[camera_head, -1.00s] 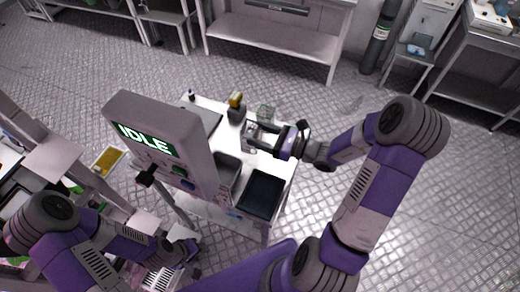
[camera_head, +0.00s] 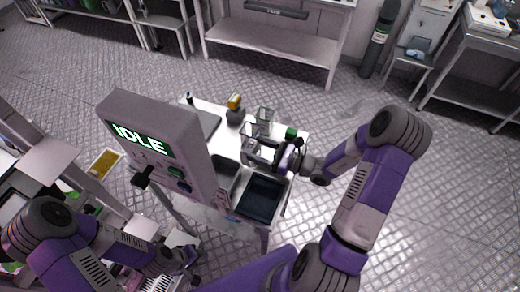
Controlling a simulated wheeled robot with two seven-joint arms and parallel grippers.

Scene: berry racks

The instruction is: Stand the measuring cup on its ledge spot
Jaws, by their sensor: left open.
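A clear, box-like vessel (camera_head: 265,114), which may be the measuring cup, stands near the back of the white table (camera_head: 227,132). A second pale, clear shape (camera_head: 250,130) shows just in front of it; I cannot tell what it is. My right gripper (camera_head: 254,152) is low over the table, in front of these clear things. Whether its fingers are apart or hold something is too small to tell. My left gripper (camera_head: 188,256) is open at the lower left, away from the table top. I cannot make out the ledge spot.
A grey panel reading IDLE (camera_head: 160,150) stands at the left and hides part of the table. A dark tray (camera_head: 262,198) lies at the front right. A yellow-topped bottle (camera_head: 235,108) and a green item (camera_head: 291,133) stand on the table.

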